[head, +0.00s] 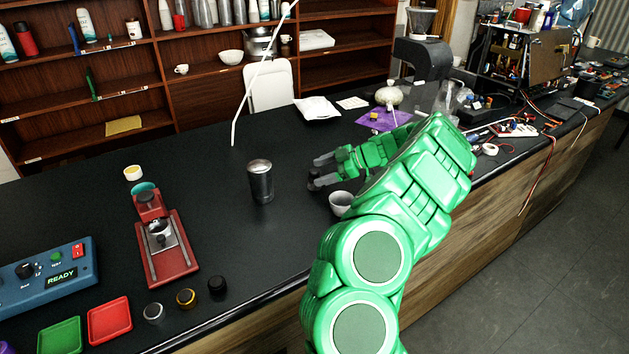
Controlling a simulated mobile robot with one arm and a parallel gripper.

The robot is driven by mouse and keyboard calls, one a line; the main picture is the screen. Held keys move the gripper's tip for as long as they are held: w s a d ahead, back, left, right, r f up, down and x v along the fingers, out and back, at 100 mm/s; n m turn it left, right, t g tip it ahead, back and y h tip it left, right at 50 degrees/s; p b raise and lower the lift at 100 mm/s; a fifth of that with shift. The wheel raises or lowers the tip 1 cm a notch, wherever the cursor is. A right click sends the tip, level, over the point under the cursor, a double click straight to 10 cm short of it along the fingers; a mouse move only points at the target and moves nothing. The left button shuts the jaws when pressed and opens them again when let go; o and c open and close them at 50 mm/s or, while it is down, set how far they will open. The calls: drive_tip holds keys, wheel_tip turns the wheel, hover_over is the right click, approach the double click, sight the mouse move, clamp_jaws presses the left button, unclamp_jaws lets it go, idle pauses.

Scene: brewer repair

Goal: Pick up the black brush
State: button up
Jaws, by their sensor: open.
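I cannot make out a black brush in the head view; it may be hidden or too small to tell. My gripper (319,172) is green with grey and dark fingers. It is open, its fingers point left, and nothing shows between them.
A red device (168,250) and a blue READY box (48,276) stand at left. Red (109,319) and green (60,336) trays and several round knobs (186,297) lie near the front edge. Electronics crowd the far right. The counter behind the tumbler is mostly clear.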

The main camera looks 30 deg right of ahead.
sight(314, 178)
drive_tip(key=shift+x, duration=1.45)
drive_tip(key=c, duration=1.1)
drive_tip(key=shift+r, duration=0.1)
